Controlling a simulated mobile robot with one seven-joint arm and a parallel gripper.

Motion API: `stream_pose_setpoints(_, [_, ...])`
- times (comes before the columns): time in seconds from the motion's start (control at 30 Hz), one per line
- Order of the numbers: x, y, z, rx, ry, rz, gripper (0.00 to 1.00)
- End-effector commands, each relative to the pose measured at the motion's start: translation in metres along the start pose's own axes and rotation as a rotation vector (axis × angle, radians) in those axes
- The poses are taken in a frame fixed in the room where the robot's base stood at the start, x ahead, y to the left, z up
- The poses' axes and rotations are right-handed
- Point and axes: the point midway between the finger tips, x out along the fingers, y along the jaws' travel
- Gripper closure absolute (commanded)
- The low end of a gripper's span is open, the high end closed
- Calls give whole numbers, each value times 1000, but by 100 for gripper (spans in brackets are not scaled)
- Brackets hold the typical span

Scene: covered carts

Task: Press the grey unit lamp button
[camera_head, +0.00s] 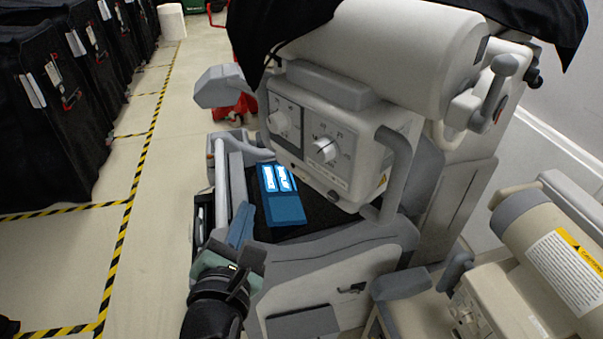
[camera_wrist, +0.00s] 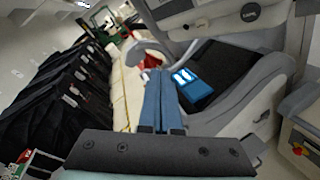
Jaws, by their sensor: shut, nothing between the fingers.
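The grey unit (camera_head: 400,45) stands at centre in the head view, with its control box (camera_head: 345,150) facing left and carrying two white dials. A small dark round part (camera_head: 334,196) sits on the box's lower edge; I cannot tell whether it is the lamp button. My gripper (camera_head: 243,208) has its blue fingers shut and empty. It is beside the unit's left side, lower than and left of the control box. In the wrist view, my gripper (camera_wrist: 159,72) points forward with both fingers together, and the unit (camera_wrist: 245,90) fills the right side.
A blue pack (camera_head: 286,208) with white labels lies on the unit's dark tray, right of my fingers. A grey rail (camera_head: 222,180) runs close to them. A cream unit (camera_head: 555,250) stands at lower right. Black covered carts (camera_head: 45,120) line the left, beyond open floor (camera_head: 150,200).

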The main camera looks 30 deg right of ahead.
Motion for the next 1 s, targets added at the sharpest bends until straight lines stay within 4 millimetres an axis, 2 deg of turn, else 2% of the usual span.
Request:
stream_pose_setpoints(0.17, [6,-4,5,2,-2,-1,100])
stream_pose_setpoints(0.7, [53,-37,42,2,0,-1,100])
stream_pose_setpoints(1.0, [62,-44,46,3,-1,1,100])
